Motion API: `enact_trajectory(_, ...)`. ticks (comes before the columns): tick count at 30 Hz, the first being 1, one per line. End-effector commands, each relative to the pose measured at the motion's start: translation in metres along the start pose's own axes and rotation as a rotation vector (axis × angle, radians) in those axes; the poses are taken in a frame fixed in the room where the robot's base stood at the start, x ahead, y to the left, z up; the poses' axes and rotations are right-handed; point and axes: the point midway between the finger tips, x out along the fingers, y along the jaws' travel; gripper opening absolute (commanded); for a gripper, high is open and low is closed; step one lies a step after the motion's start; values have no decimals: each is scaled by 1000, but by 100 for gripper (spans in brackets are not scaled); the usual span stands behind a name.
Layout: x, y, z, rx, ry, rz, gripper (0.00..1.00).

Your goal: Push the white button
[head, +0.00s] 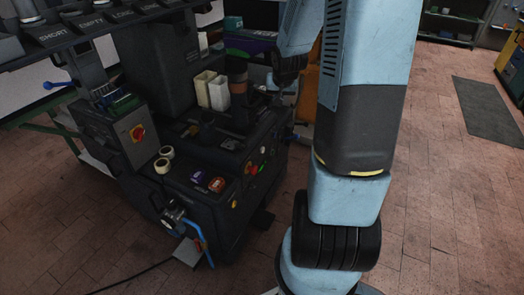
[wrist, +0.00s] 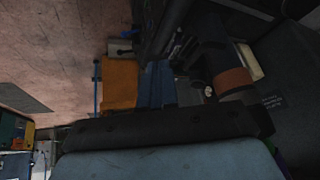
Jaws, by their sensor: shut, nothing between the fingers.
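The dark heel press (head: 185,120) stands left of centre in the head view. My gripper (head: 272,84) is partly hidden behind my arm, by the press's right side, near a brown-banded cylinder (head: 238,78). It looks shut and empty, above the level of the red and green buttons. In the wrist view the same cylinder (wrist: 234,80) is at right, beside a small pale spot (wrist: 208,91) that I cannot identify.
A side box with a red switch (head: 137,133) is at left. An orange object (head: 308,90) stands behind my arm. The brick floor (head: 450,190) at right is clear.

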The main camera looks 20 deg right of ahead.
Motion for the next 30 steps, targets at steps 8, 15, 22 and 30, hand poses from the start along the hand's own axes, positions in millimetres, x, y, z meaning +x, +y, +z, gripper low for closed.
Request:
enact_trajectory(8,86,29,9,136,-2,-70,0)
enact_trajectory(15,153,51,26,277,10,-150,0)
enact_trajectory(22,210,69,49,440,29,-239,0)
enact_trajectory(30,266,85,81,659,70,-353,0)
